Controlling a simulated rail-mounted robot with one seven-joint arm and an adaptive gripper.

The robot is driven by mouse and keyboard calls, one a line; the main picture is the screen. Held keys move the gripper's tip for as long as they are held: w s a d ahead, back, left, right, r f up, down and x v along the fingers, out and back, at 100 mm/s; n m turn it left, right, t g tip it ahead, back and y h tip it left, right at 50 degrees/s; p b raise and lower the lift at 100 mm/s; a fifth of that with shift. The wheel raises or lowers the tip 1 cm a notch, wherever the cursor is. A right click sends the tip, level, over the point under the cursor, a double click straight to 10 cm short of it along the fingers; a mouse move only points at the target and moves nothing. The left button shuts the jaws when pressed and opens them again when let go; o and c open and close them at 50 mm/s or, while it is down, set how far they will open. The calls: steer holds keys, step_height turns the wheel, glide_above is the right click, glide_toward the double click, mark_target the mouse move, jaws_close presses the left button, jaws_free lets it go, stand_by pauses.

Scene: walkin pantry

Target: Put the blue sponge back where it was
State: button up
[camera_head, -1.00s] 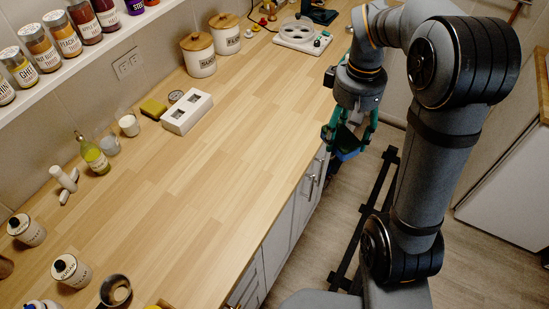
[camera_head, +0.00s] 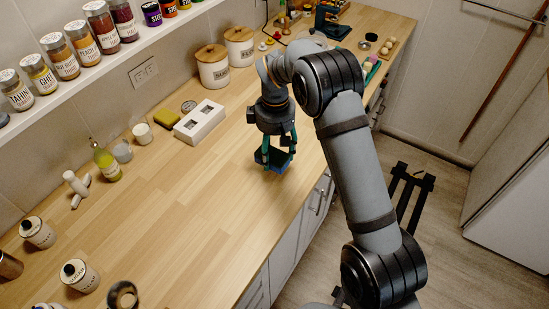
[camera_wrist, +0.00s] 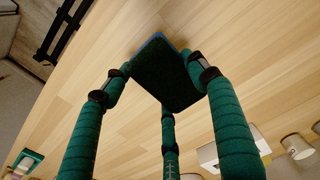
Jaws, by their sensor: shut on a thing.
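My gripper (camera_head: 274,152) is over the front part of the wooden counter, fingers pointing down. It is shut on the blue sponge (camera_head: 281,162). In the wrist view the sponge (camera_wrist: 166,76) lies between the fingers, showing a broad dark face and a thin blue edge. The fingers hide part of it in the head view. The sponge is low over the wood; I cannot tell whether it touches. A yellow sponge (camera_head: 167,118) lies near the wall, beside a white box with two square openings (camera_head: 201,122).
Wooden-lidded canisters (camera_head: 213,72) stand behind my gripper. A glass bottle (camera_head: 107,163), cups and small jars line the wall side. A spice shelf (camera_head: 95,70) hangs above. The middle of the counter (camera_head: 190,195) is clear. The counter's front edge is close to the sponge.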

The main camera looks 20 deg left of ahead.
mark_target(274, 162)
step_height(274, 162, down, 4)
steer(key=shift+a+r+p, duration=0.1)
steer(key=shift+p, duration=0.5)
steer(key=shift+f, duration=0.2)
steer(key=shift+f, duration=0.2)
steer(key=o, duration=1.2)
steer(key=shift+o, duration=0.2)
steer(key=shift+r, duration=0.15)
step_height(274, 162, up, 12)
steer(key=shift+r+b, duration=0.15)
steer(key=shift+b, duration=0.35)
